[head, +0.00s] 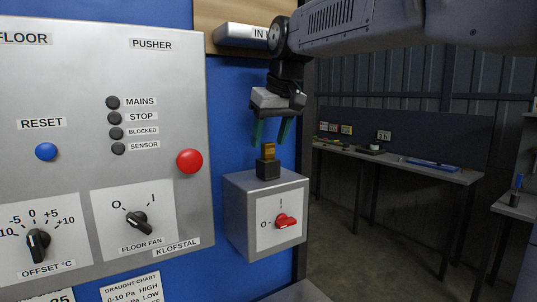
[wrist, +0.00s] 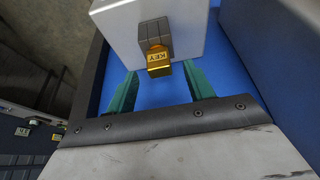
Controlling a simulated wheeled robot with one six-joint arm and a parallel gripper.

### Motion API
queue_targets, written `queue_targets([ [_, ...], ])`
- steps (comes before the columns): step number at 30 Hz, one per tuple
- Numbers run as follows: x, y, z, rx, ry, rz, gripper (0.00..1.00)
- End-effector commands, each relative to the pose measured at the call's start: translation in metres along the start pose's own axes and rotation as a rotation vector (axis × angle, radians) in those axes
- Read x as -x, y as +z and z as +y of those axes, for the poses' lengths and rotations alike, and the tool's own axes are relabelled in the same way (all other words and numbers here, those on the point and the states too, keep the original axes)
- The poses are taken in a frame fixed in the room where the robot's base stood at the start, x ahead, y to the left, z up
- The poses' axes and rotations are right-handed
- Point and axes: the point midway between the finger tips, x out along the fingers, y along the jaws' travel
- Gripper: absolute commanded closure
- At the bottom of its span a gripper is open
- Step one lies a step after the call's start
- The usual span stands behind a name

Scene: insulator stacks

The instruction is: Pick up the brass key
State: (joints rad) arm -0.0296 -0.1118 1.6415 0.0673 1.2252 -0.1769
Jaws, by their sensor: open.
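The brass key (head: 270,151) stands upright in a dark holder (head: 268,169) on top of a grey switch box (head: 236,207). In the wrist view the key (wrist: 159,70) carries a label reading KEY. My gripper (head: 270,143) is just above the key with its green fingers pointing down. In the wrist view my gripper (wrist: 160,85) is open, with one finger on either side of the key in the picture. The fingers appear apart from the key, and nothing is held.
A grey control panel (head: 80,180) with a red button (head: 189,161) stands left of the box. A red rotary switch (head: 286,221) is on the box's front. A silver handle-like part (head: 242,35) is above left of my gripper. A workbench (head: 400,165) stands further back at right.

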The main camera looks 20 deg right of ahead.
Motion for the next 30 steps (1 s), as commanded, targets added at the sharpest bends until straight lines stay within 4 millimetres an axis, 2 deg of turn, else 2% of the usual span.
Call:
queue_targets([
  [3, -0.017, 0.000, 0.000, 0.000, -0.001, -0.001, 0.47],
  [6, -0.024, 0.000, 0.000, 0.000, -0.001, -0.001, 0.47],
  [13, -0.026, 0.000, 0.000, 0.001, 0.000, 0.001, 0.47],
  [14, -0.025, 0.000, 0.000, 0.001, 0.000, 0.001, 0.53],
  [18, -0.025, 0.000, 0.000, 0.001, 0.000, 0.001, 0.92],
  [19, -0.025, 0.000, 0.000, 0.001, 0.000, 0.001, 0.97],
  [30, -0.022, -0.001, 0.000, 0.001, 0.000, 0.002, 0.97],
])
